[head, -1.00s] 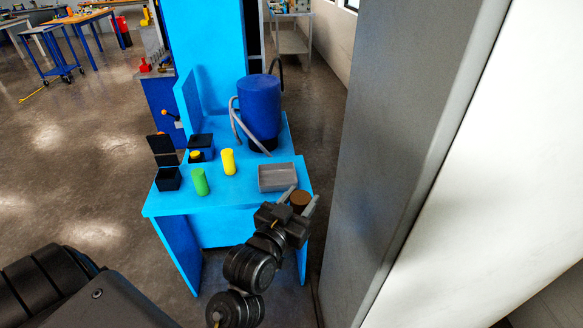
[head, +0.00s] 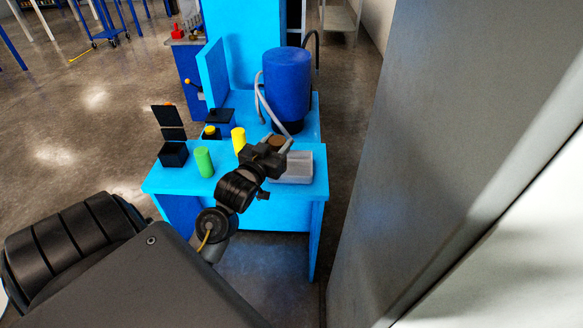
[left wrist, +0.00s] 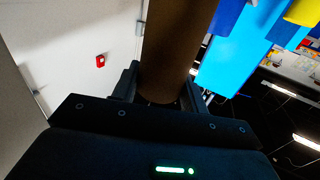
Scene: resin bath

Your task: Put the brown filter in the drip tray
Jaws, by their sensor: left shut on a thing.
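The brown filter (head: 277,142) is a brown cylinder held between the fingers of my left gripper (head: 279,146). In the left wrist view the filter (left wrist: 176,45) stands large between the two fingers. The drip tray (head: 297,167) is a grey, shallow, open tray on the right of the blue table (head: 235,180). In the head view the gripper and filter overlap the tray's left and back part. Height above the tray is hard to judge. My right gripper is not in view.
A green cylinder (head: 204,161) and a yellow cylinder (head: 238,139) stand left of my gripper. A black box with an open lid (head: 172,153) is at the table's left. A blue drum (head: 287,84) with hoses stands behind. A large grey panel (head: 450,130) rises at the right.

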